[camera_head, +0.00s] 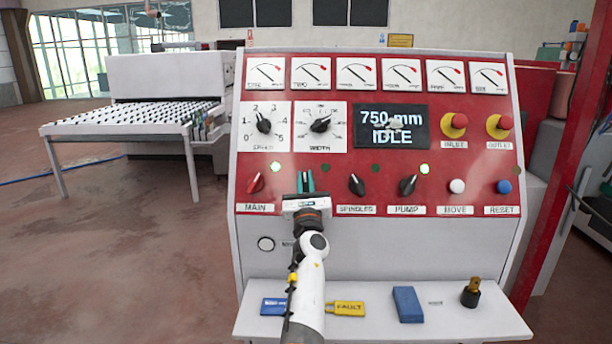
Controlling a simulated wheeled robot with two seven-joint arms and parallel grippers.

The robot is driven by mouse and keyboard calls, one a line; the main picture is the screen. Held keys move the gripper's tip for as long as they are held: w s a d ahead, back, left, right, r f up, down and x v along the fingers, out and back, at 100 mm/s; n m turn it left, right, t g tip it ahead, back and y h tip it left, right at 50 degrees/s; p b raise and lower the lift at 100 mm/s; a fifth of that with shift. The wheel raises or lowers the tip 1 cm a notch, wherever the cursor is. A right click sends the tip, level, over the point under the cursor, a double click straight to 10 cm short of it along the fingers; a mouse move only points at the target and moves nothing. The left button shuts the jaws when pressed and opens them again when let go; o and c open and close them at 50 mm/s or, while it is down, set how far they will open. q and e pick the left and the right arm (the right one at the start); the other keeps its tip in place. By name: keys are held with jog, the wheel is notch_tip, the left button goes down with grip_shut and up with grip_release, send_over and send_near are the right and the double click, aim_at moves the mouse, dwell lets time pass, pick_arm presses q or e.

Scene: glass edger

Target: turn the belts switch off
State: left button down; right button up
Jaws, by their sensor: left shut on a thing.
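The red control panel (390,165) fills the middle of the head view. In its lower row are the red MAIN switch (256,183), the black SPINDLES switch (357,185) and the black PUMP switch (408,185). My left gripper (306,182) is at the place between MAIN and SPINDLES, its teal fingers shut against the panel. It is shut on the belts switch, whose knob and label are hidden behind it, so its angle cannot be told. The lamp (325,168) just right of the fingers is dark. My right gripper is not in view.
The display (391,127) reads 750 mm IDLE. Two red stop buttons (454,125) sit at the right. The shelf (450,318) below holds a blue block (408,304), a yellow FAULT tag (346,308) and a dark brass-topped object (471,293). A roller table (130,118) stands at left.

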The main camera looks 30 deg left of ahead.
pick_arm(q)
jog(key=n+g+y, duration=0.1)
jog(key=n+g, duration=0.1)
jog(key=n+g+y+b, duration=0.1)
jog(key=n+g+y, duration=0.1)
jog(key=n, duration=0.1)
jog(key=n+g+y, duration=0.1)
jog(key=n+g, duration=0.1)
jog(key=n, duration=0.1)
jog(key=shift+a+f+g, duration=0.1)
jog(key=shift+f+g, duration=0.2)
jog(key=shift+f, duration=0.05)
jog(key=shift+n, duration=0.4)
jog(key=c, duration=1.4)
grip_release()
jog(key=shift+s+r, duration=0.1)
jog(key=shift+s, duration=0.05)
jog(key=shift+y, duration=0.3)
jog(key=shift+w, duration=0.2)
